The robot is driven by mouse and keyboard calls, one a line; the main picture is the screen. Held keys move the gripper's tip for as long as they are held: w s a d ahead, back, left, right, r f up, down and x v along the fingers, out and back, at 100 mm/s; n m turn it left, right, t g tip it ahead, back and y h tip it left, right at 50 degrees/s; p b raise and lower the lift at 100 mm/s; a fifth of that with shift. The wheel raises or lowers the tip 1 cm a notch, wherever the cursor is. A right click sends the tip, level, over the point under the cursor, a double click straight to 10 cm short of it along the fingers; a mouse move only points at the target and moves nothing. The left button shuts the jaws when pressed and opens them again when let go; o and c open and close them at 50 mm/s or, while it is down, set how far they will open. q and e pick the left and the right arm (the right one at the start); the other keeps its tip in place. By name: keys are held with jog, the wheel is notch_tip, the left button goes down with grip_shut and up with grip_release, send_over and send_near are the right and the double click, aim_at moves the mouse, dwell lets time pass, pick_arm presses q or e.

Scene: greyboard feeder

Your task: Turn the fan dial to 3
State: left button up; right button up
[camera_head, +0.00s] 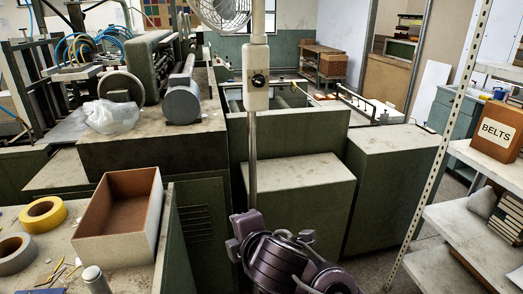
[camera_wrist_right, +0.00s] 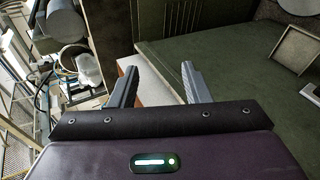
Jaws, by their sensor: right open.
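The fan (camera_head: 222,8) is cut off by the top edge in the head view, with its wire cage on a pale pole. A cream control box (camera_head: 257,98) on the pole carries a dark round dial (camera_head: 258,79); its setting is too small to read. My right arm's purple links rise from the bottom centre, below the control box and apart from it. My right gripper (camera_wrist_right: 156,80) is open and empty in the right wrist view, where neither dial nor control box can be made out. My left gripper is not in view.
An open cardboard box (camera_head: 117,249) and tape rolls (camera_head: 43,214) lie on the bench at left. Green machine cabinets (camera_head: 300,200) stand behind the pole. A shelf rack (camera_head: 448,215) with a BELTS box (camera_head: 497,131) is at right. The space around the control box's front looks clear.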

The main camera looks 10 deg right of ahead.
jog(key=w+a+r+n+t, duration=0.1)
jog(key=w+r+n+t, duration=0.1)
jog(key=w+r+n, duration=0.45)
jog(key=n+t+h, duration=0.2)
jog(key=n+t, duration=0.2)
jog(key=n, duration=1)
send_near(260, 83)
jog(key=w, duration=0.1)
jog(key=w+p, duration=0.2)
jog(key=w, duration=0.5)
jog(key=shift+w+f, duration=0.1)
jog(key=shift+w, duration=0.3)
jog(key=shift+m, duration=0.25)
grip_shut()
